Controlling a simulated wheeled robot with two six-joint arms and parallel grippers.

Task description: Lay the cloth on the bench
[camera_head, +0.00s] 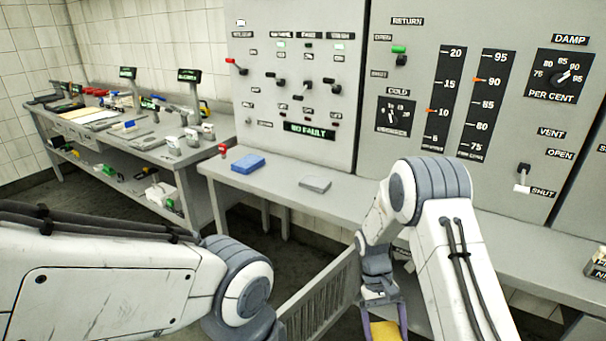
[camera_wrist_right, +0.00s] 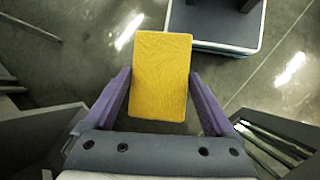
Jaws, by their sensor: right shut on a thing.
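A folded yellow cloth (camera_wrist_right: 160,72) is between the purple fingers of my right gripper (camera_wrist_right: 160,88), which is shut on it. In the head view the yellow cloth (camera_head: 385,331) shows at the bottom edge, partly cut off, with my right gripper (camera_head: 384,318) pointing down in front of the bench. The grey bench (camera_head: 270,188) runs under the control panels, and the cloth is apart from its top. My left arm comes in from the left, but its gripper is out of view.
A blue folded cloth (camera_head: 248,164) and a flat grey block (camera_head: 315,183) lie on the bench's left part. A crowded side table (camera_head: 165,158) stands at the left. A slatted grey panel (camera_head: 320,300) is beside my right gripper. The bench's right stretch looks mostly bare.

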